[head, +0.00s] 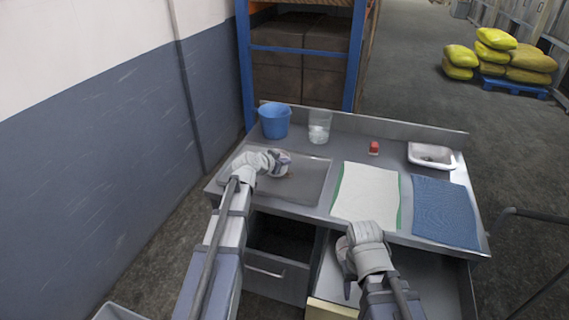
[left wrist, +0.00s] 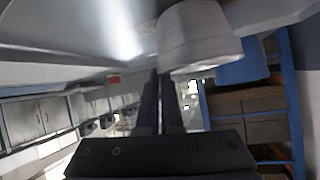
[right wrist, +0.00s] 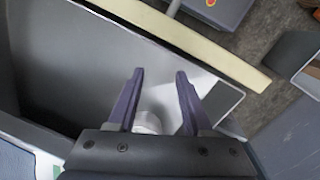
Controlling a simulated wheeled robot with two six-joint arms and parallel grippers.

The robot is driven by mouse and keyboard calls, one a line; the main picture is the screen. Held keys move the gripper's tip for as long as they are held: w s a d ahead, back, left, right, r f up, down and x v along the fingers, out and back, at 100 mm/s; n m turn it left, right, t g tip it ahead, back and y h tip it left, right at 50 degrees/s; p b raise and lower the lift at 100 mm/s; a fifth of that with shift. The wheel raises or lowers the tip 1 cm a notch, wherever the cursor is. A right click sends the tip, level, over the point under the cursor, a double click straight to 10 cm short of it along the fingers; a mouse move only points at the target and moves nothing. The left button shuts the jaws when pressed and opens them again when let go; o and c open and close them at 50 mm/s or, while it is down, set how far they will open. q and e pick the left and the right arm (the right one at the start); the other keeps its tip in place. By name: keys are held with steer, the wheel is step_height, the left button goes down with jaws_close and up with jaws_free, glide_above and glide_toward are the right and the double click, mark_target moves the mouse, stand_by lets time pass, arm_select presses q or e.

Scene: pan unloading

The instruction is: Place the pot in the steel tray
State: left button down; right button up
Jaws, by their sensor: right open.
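I cannot pick out a clear pot. A translucent, beaker-like container (head: 319,127) stands at the back of the worktop. In the left wrist view a pale round vessel (left wrist: 200,38), apparently this one, is close beyond the fingers. My right gripper (right wrist: 160,72) is open, low at the worktop's front. A small white round thing (right wrist: 146,122) shows between its fingers; what it is is unclear.
A blue bucket (head: 275,121) stands left of the container. A small red block (head: 374,148) lies at the back. A drawer (head: 275,272) is below.

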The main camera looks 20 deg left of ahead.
arm_select(q)
steer(key=c, duration=1.1)
jaws_free()
steer(key=shift+s+r+p, duration=0.25)
steer(key=shift+p, duration=0.1)
steer(key=p+v, duration=0.5)
steer(key=v, duration=0.6)
steer(key=shift+s, duration=0.2)
